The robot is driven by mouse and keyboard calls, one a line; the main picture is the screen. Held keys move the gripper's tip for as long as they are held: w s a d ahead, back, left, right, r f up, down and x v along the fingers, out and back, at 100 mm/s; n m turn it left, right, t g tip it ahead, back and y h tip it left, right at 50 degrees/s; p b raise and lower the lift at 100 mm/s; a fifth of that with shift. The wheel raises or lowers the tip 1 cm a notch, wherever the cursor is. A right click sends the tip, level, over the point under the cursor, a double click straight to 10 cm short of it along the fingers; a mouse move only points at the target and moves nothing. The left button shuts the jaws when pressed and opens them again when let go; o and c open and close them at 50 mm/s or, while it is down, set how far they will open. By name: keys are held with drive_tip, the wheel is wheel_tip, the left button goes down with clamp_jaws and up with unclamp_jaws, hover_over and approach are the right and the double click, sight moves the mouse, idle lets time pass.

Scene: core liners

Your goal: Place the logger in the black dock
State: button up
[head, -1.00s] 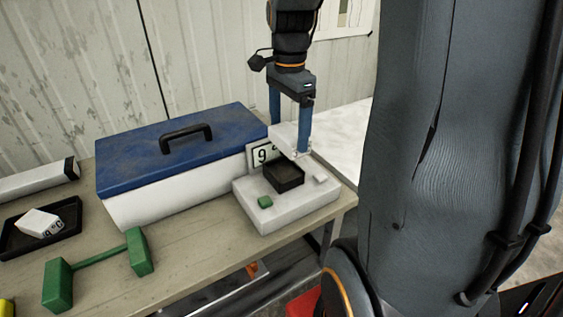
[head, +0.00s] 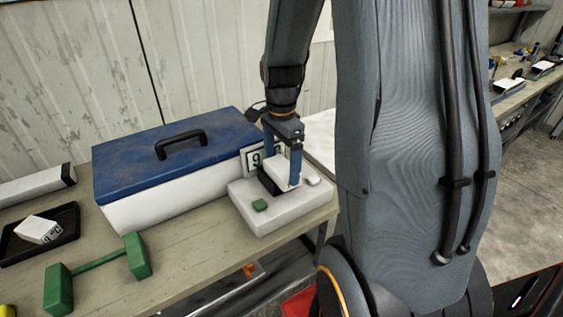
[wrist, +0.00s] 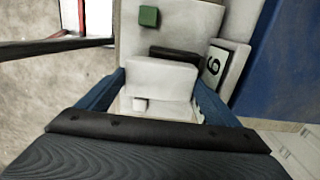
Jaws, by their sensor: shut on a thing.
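The logger, a plain white block (head: 284,173), is between the blue fingers of my gripper (head: 281,168). The black dock (head: 267,185) is a square black tray on a pale base (head: 262,215). The logger is over the dock and hides most of it; I cannot tell whether it touches the dock's floor. In the wrist view the logger (wrist: 158,80) lies between my fingers, and a strip of the black dock (wrist: 175,54) shows beyond it.
The base also bears a green block (head: 260,205), a small white block (head: 313,181) and a card with a 9 (head: 254,160). A blue-lidded box (head: 165,150) stands close left. A black tray (head: 62,232) holding a white labelled block (head: 38,229) and a green dumbbell-shaped piece (head: 97,262) lie farther left.

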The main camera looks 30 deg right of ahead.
sight(281, 166)
drive_tip(key=shift+f, duration=0.1)
drive_tip(key=o, duration=1)
drive_tip(key=shift+w+r, duration=0.15)
drive_tip(key=shift+r, duration=0.35)
wheel_tip(281, 166, up, 11)
drive_tip(key=b, duration=0.3)
drive_tip(key=s+a+f+n, duration=0.4)
drive_tip(key=a+f+n, duration=0.2)
drive_tip(key=n, duration=0.2)
drive_tip(key=s+a+f+n+t, duration=0.1)
drive_tip(key=s+a+f+n, duration=0.2)
drive_tip(key=a+f+n, duration=0.3)
drive_tip(key=a+n, duration=0.1)
drive_tip(key=n, duration=0.2)
drive_tip(key=shift+s+f+n+t, duration=0.2)
drive_tip(key=shift+s+n+t, duration=0.1)
drive_tip(key=shift+s, duration=0.1)
